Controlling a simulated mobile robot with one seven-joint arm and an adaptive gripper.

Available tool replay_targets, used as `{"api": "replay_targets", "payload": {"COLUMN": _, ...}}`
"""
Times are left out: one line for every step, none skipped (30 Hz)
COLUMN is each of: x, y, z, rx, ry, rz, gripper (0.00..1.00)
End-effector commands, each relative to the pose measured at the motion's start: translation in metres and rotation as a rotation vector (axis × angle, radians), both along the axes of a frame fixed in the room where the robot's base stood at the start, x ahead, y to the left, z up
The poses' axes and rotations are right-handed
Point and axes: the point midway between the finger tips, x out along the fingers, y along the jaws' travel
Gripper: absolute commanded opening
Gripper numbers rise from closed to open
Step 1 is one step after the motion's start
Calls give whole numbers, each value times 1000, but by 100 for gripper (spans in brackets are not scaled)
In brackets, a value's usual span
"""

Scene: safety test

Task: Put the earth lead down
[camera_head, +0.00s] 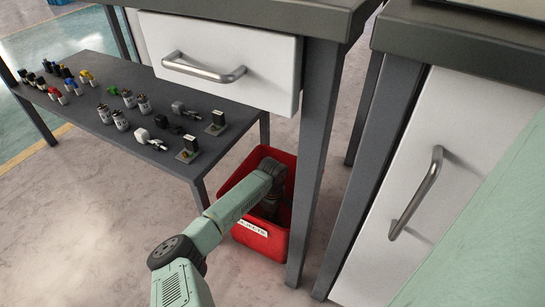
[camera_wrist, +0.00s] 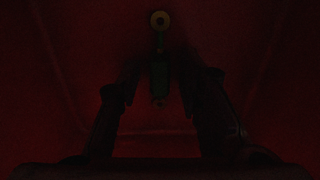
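The earth lead (camera_wrist: 160,78) shows dimly in the wrist view, a narrow dark green piece with a yellowish ring end at the top. It lies in line between my two fingers, with a dark gap on each side. My gripper (camera_wrist: 160,92) is open around it, fingers apart. In the head view my arm reaches down into the red bin (camera_head: 262,240), and the bin wall and my wrist hide the gripper and lead. The dim light leaves it unclear whether the lead rests on the bin floor.
A dark low shelf (camera_head: 90,115) left of the bin holds several connectors and small cylinders. A grey table leg (camera_head: 312,165) stands close at the bin's right. A second drawer cabinet (camera_head: 420,200) is further right.

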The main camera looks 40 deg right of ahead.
Motion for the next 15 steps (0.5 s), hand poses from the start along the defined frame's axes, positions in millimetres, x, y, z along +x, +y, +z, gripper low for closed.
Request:
{"api": "replay_targets", "payload": {"x": 0, "y": 0, "z": 0, "rx": 0, "ry": 0, "rz": 0, "gripper": 34}}
{"api": "replay_targets", "payload": {"x": 0, "y": 0, "z": 0, "rx": 0, "ry": 0, "rz": 0, "gripper": 34}}
{"api": "replay_targets", "payload": {"x": 0, "y": 0, "z": 0, "rx": 0, "ry": 0, "rz": 0, "gripper": 34}}
{"api": "replay_targets", "payload": {"x": 0, "y": 0, "z": 0, "rx": 0, "ry": 0, "rz": 0, "gripper": 34}}
{"api": "replay_targets", "payload": {"x": 0, "y": 0, "z": 0, "rx": 0, "ry": 0, "rz": 0, "gripper": 34}}
{"api": "replay_targets", "payload": {"x": 0, "y": 0, "z": 0, "rx": 0, "ry": 0, "rz": 0, "gripper": 34}}
{"api": "replay_targets", "payload": {"x": 0, "y": 0, "z": 0, "rx": 0, "ry": 0, "rz": 0, "gripper": 34}}
{"api": "replay_targets", "payload": {"x": 0, "y": 0, "z": 1, "rx": 0, "ry": 0, "rz": 0, "gripper": 34}}
{"api": "replay_targets", "payload": {"x": 0, "y": 0, "z": 3, "rx": -1, "ry": 0, "rz": 0, "gripper": 34}}
{"api": "replay_targets", "payload": {"x": 0, "y": 0, "z": 5, "rx": -1, "ry": 1, "rz": 0, "gripper": 34}}
{"api": "replay_targets", "payload": {"x": 1, "y": 0, "z": 9, "rx": -2, "ry": -1, "rz": 0, "gripper": 34}}
{"api": "replay_targets", "payload": {"x": 1, "y": 0, "z": 14, "rx": -1, "ry": -2, "rz": 0, "gripper": 34}}
{"api": "replay_targets", "payload": {"x": 1, "y": 0, "z": 19, "rx": -2, "ry": -3, "rz": 0, "gripper": 34}}
{"api": "replay_targets", "payload": {"x": 1, "y": 0, "z": 25, "rx": -2, "ry": -3, "rz": -1, "gripper": 34}}
{"api": "replay_targets", "payload": {"x": 2, "y": 0, "z": 33, "rx": -1, "ry": -4, "rz": -1, "gripper": 34}}
